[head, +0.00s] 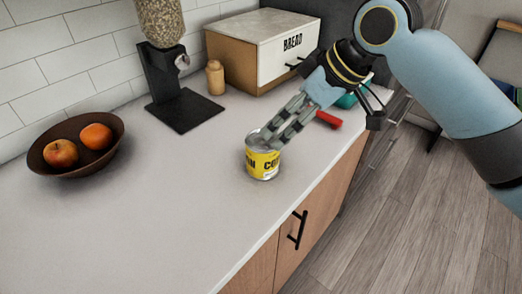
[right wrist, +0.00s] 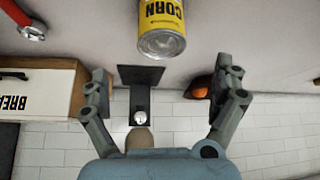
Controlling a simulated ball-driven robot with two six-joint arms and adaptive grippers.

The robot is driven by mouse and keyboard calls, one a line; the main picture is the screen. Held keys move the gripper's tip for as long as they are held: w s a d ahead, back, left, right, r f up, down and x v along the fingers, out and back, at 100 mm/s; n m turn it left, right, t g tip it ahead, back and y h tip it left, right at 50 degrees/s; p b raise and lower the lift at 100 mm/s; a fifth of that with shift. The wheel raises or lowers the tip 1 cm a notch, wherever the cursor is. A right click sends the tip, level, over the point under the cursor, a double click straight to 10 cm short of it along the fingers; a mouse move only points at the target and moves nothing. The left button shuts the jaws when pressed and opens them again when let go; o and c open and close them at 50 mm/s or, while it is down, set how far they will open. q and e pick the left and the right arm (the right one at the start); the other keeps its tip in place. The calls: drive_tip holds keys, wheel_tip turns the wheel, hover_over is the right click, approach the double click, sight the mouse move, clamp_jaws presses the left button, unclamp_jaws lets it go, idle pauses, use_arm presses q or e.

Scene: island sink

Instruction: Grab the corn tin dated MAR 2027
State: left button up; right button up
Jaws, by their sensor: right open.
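A yellow corn tin (head: 263,166) with black lettering and a silver lid stands upright on the counter. It also shows in the right wrist view (right wrist: 162,20), upside down at the top. No date can be read on it. My right gripper (head: 270,138) comes down at a slant from the upper right, and its fingers overlap the tin's rim in the head view. In the right wrist view the gripper (right wrist: 160,82) has its fingers wide apart with nothing held between them; the tin lies beyond the fingertips. My left gripper is not in view.
A brown bowl (head: 38,158) with an apple and an orange stands at the left. A dispenser (head: 184,108), a wooden mill (head: 215,78) and a bread box (head: 285,48) stand at the back. A red-handled item (head: 328,119) lies near the right counter edge. The front counter is clear.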

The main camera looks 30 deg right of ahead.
sight(263, 142)
drive_tip(key=x, duration=0.4)
drive_tip(key=shift+f, duration=0.15)
drive_tip(key=x, duration=0.6)
drive_tip(key=shift+s+a+p, duration=0.15)
drive_tip(key=shift+a+p, duration=0.05)
drive_tip(key=shift+p, duration=0.15)
drive_tip(key=shift+c, duration=0.2)
drive_tip(key=c, duration=1.5)
